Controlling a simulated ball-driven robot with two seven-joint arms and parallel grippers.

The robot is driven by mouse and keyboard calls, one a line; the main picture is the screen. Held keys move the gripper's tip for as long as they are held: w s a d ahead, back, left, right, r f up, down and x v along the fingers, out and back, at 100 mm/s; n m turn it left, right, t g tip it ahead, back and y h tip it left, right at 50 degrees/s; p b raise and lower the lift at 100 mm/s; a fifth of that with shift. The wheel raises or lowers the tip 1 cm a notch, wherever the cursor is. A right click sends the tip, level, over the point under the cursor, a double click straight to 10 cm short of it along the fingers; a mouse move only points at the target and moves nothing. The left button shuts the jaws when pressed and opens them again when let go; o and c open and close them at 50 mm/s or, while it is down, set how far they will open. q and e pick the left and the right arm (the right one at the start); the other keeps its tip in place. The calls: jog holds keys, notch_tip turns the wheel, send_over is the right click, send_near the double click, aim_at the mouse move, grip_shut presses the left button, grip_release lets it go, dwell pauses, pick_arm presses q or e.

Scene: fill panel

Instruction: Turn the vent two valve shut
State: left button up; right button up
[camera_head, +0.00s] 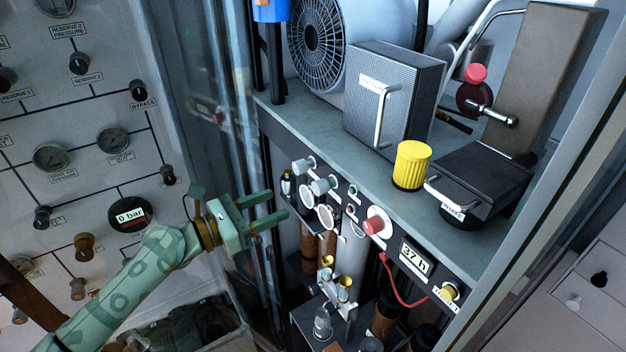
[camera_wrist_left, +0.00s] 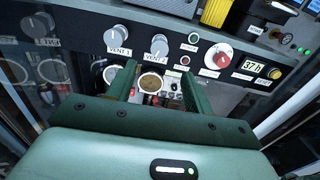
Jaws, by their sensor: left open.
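The vent two valve is a grey knob (camera_wrist_left: 159,45) above a "VENT 2" label in the left wrist view. In the head view this knob (camera_head: 323,186) sits on the front panel below the shelf. My left gripper (camera_head: 278,204) is open and empty, its fingers pointing at the panel from the left, apart from the knob. In the wrist view the fingertips (camera_wrist_left: 157,70) lie below the knob, with a round gauge (camera_wrist_left: 152,82) seen between them. The vent 1 knob (camera_wrist_left: 115,38) is just left of vent two. My right gripper is not in view.
Right along the panel are a red knob (camera_head: 377,222), a "37 h" display (camera_head: 415,256) and a yellow knob (camera_head: 448,292). A yellow ribbed cap (camera_head: 411,166) and a grey box (camera_head: 391,103) stand on the shelf above. Brass fittings (camera_head: 326,262) sit below the panel.

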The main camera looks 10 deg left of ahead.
aim_at(315, 188)
pick_arm(q)
jog(key=p+x, duration=0.2)
jog(key=x, duration=0.8)
jog(key=shift+w+d+f, duration=0.1)
jog(key=shift+w+d, duration=0.15)
jog(key=c, duration=1)
